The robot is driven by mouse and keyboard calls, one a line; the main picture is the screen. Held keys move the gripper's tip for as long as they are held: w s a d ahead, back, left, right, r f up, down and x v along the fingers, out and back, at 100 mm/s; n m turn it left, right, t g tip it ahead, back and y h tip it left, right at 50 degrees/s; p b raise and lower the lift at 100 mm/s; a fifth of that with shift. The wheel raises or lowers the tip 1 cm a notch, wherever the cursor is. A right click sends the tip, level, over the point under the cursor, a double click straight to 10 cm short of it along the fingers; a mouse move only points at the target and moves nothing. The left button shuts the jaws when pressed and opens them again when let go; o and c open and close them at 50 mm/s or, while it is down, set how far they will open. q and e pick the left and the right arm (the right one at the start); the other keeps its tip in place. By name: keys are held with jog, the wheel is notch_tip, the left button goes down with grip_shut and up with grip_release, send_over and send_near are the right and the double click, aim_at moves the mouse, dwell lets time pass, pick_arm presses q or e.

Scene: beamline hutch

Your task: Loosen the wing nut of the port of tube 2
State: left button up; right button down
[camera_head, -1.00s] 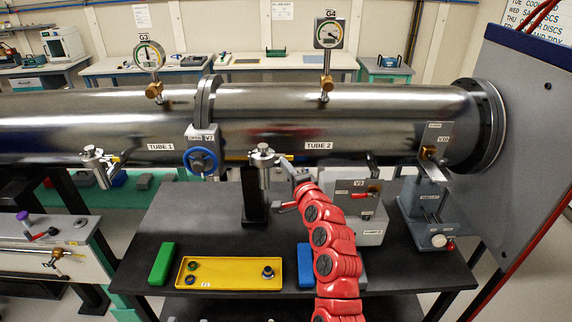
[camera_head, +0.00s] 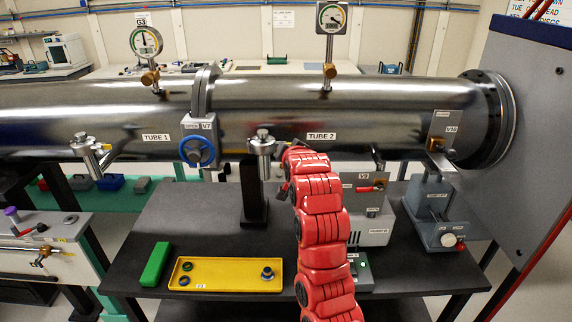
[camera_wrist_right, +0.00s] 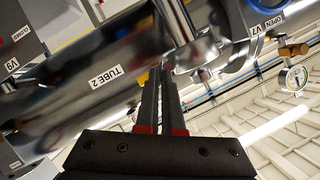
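The port of tube 2 (camera_head: 262,146) is a short silver fitting hanging on the front of the steel tube 2 (camera_head: 400,110), just left of its label. It also shows in the right wrist view (camera_wrist_right: 196,48). Its wing nut cannot be made out clearly. My right arm rises in front of the bench; its gripper (camera_wrist_right: 163,72) reaches up beside the port. In the right wrist view the two dark fingers lie close together with a narrow gap, tips at the port's lower edge. I cannot tell whether they touch or hold anything. My left gripper is not in view.
The blue-wheeled valve V7 (camera_head: 197,150) sits left of the port, and a similar tube 1 port (camera_head: 88,152) lies farther left. Below are a yellow tray (camera_head: 225,280) with small round parts and a green block (camera_head: 155,264). Valve V9 (camera_head: 363,187) stands right of my arm.

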jog(key=shift+a+r+n+h+b, duration=0.15)
jog(key=shift+n+h+b, duration=0.65)
jog(key=shift+b, duration=0.75)
jog(key=shift+a+n+h+b, duration=0.15)
jog(key=shift+n+h+b, duration=0.35)
jog(key=shift+n+b, duration=0.75)
jog(key=shift+m+b, duration=0.25)
jog(key=shift+b, duration=0.05)
jog(key=c, duration=1)
grip_release()
jog(key=shift+w, duration=0.1)
jog(key=shift+c, duration=0.2)
